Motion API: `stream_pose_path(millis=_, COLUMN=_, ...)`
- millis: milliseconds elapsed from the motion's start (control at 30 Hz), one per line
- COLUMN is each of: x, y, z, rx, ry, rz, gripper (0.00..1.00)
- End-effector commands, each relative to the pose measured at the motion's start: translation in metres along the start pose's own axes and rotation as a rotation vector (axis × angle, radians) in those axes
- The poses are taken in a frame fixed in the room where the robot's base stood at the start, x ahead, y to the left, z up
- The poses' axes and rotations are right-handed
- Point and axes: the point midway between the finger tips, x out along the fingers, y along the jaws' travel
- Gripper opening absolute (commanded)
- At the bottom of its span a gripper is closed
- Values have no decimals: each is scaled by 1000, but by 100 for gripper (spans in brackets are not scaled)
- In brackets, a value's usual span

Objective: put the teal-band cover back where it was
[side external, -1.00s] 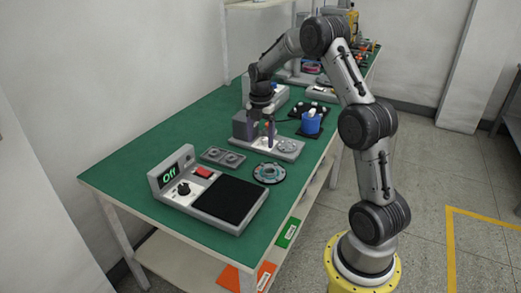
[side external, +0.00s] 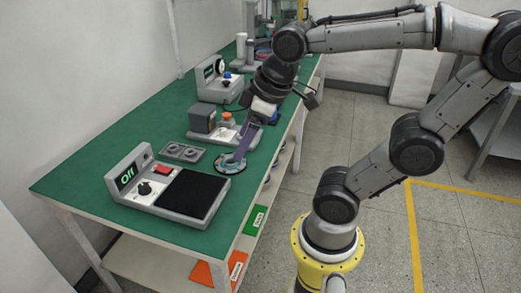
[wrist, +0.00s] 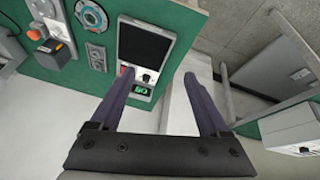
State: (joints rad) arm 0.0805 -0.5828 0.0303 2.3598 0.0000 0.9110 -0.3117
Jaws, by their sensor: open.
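The teal-band cover (side external: 231,163) is a flat round disc with a teal ring, lying on the green table beside the black pad. In the wrist view the cover (wrist: 92,15) shows at the top left edge, outside the space between my fingers. The grey fixture (side external: 212,132), with an orange-topped part (side external: 227,121), stands behind the cover.
Another device with a dial (side external: 219,84) is farther back. The table's left side is clear.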

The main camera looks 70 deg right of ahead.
Motion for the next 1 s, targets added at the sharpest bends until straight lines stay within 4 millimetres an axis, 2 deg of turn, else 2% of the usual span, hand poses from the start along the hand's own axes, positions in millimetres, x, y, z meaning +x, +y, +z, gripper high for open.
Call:
stream_pose_path(millis=100, x=-5, y=-17, z=23, rx=134, ry=50, rz=-12, gripper=79)
stream_pose_path(millis=267, x=-5, y=-26, z=37, rx=228, ry=73, rz=-24, gripper=79)
stream_pose_path(millis=1000, x=-5, y=-26, z=38, rx=240, ry=73, rz=-25, gripper=79)
